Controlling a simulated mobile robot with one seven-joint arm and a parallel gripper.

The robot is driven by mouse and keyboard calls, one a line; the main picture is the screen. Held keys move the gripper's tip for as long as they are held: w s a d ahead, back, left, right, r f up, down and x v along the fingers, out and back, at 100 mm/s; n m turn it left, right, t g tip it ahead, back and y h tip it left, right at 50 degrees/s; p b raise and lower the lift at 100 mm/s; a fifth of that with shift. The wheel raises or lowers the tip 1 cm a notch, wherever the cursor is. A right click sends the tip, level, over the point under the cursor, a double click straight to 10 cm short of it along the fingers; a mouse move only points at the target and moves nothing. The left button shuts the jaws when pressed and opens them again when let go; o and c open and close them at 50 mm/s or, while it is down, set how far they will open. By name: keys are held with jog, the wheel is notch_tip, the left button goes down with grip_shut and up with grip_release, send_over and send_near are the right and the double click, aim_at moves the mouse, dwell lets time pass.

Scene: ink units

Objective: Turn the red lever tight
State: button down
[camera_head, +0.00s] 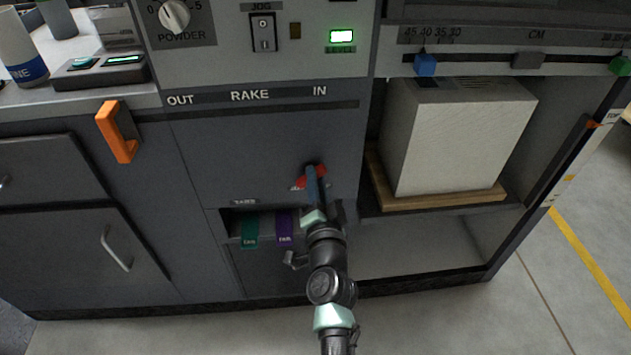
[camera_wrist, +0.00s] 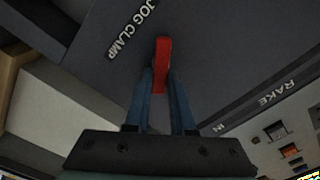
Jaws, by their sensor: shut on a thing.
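The red lever (camera_wrist: 163,52) is a short bar on the dark front panel, beside the words JOG CLAMP in the wrist view. My gripper (camera_wrist: 162,78) has its two blue fingers on either side of the lever, shut on it. The lever's tip sticks out past the fingertips. In the head view my gripper (camera_head: 315,177) covers the middle of the lever, and red parts of the lever (camera_head: 300,184) show on both sides of the fingers. The lever's pivot is hidden.
An orange handle (camera_head: 118,131) sticks out at the left. Below the lever is a recess with green (camera_head: 249,232) and purple (camera_head: 284,229) tabs. A pale paper stack (camera_head: 450,140) stands on a wooden board (camera_head: 445,202) in the bay at right.

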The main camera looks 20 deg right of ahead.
jog(key=shift+d+f+m, duration=0.1)
jog(key=shift+f+m, duration=0.1)
jog(key=shift+m, duration=1.7)
jog(key=shift+f+m, duration=0.2)
jog(key=shift+m, duration=1.7)
jog(key=c, duration=0.8)
grip_release()
jog(key=shift+o, duration=0.2)
jog(key=shift+s, duration=0.15)
jog(key=p+v, duration=0.1)
jog(key=v, duration=1.1)
jog(key=shift+s+p, duration=0.3)
jog(key=shift+s, duration=0.1)
